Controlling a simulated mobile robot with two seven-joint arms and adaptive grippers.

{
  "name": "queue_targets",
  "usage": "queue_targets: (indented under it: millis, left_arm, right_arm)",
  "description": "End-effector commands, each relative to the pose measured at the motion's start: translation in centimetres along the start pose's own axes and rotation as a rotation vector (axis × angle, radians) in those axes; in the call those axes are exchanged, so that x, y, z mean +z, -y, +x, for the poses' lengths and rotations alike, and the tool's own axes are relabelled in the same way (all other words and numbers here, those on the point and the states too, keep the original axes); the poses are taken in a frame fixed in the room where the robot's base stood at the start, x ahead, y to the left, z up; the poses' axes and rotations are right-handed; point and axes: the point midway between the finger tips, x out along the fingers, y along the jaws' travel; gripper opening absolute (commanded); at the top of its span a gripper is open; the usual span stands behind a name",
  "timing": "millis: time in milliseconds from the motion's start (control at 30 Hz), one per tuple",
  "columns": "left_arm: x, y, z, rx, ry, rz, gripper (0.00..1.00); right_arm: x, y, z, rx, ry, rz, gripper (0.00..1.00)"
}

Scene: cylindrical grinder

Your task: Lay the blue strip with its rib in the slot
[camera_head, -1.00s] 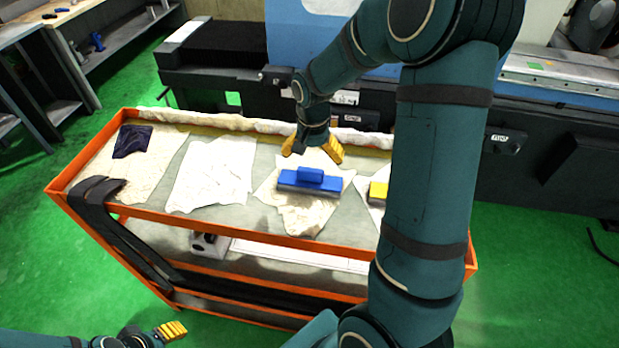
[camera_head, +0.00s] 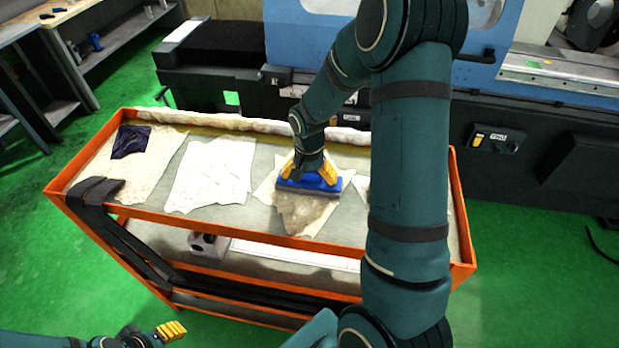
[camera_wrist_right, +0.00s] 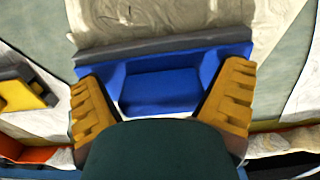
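The blue strip (camera_head: 311,186) lies on a pale cloth on the orange-framed cart. Its raised blue rib (camera_wrist_right: 160,90) faces up, and a grey layer shows along its edge. My right gripper (camera_head: 308,175) is down over the strip, its yellow fingers spread at either side of the rib. In the right wrist view the fingers stand apart with the rib between them, not visibly clamped. My left gripper (camera_head: 170,331) is low at the bottom left, away from the cart; its opening is unclear. I cannot make out the slot.
The cart (camera_head: 250,236) has a raised orange rim. A white cloth (camera_head: 212,172) and a dark cloth (camera_head: 131,141) lie left of the strip. A yellow and grey block (camera_wrist_right: 25,92) shows in the wrist view. The machine (camera_head: 400,105) stands behind the cart.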

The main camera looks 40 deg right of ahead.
Motion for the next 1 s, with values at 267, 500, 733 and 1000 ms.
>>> queue_targets:
  millis: [267,500,733,1000]
  left_arm:
    - [0.0,0.0,0.0,0.000,0.000,0.000,0.47]
    - [0.0,0.0,0.0,0.000,0.000,0.000,0.47]
    - [0.0,0.0,0.0,0.000,0.000,0.000,0.47]
    - [0.0,-0.1,-0.1,0.000,0.000,0.000,0.47]
  right_arm:
    - [0.0,0.0,0.0,0.000,0.000,0.000,0.39]
    - [0.0,0.0,-0.1,0.000,-0.001,0.000,0.37]
    - [-0.1,0.0,-0.4,-0.001,-0.002,0.000,0.37]
    - [-0.1,0.1,-4.7,-0.004,-0.005,0.001,0.37]
